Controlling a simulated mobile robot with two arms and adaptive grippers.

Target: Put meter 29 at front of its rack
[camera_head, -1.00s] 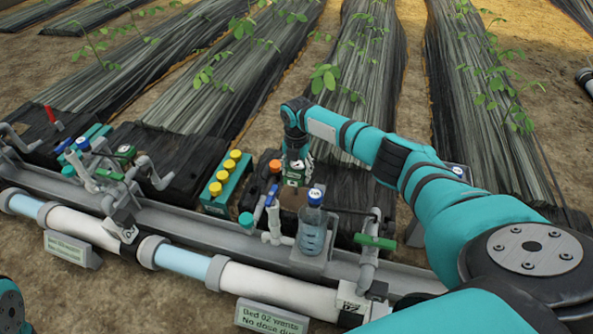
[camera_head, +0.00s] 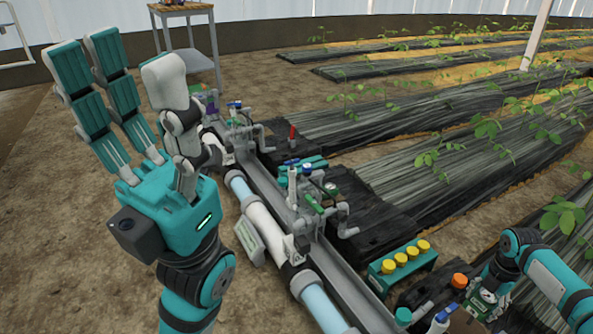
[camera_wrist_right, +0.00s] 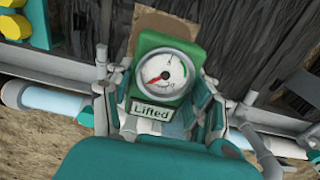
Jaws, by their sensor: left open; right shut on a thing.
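A green meter (camera_wrist_right: 165,80) with a round white dial, a red needle and a label reading "Lifted" sits between the fingers of my right gripper (camera_wrist_right: 165,105). In the head view the meter (camera_head: 485,299) is small at the lower right, beside the orange cap, and my right gripper (camera_head: 490,287) partly covers it. No number 29 is readable on it. My left gripper (camera_head: 122,75) is open and empty, raised at the left with its fingers pointing up. I cannot tell which rack belongs to the meter.
A teal rack (camera_head: 376,280) with several yellow caps stands by the grey channel (camera_head: 264,182). Valves and another green-bodied fitting (camera_head: 313,205) stand along the pipe (camera_head: 262,225). A wooden-topped table (camera_head: 183,8) stands at the back.

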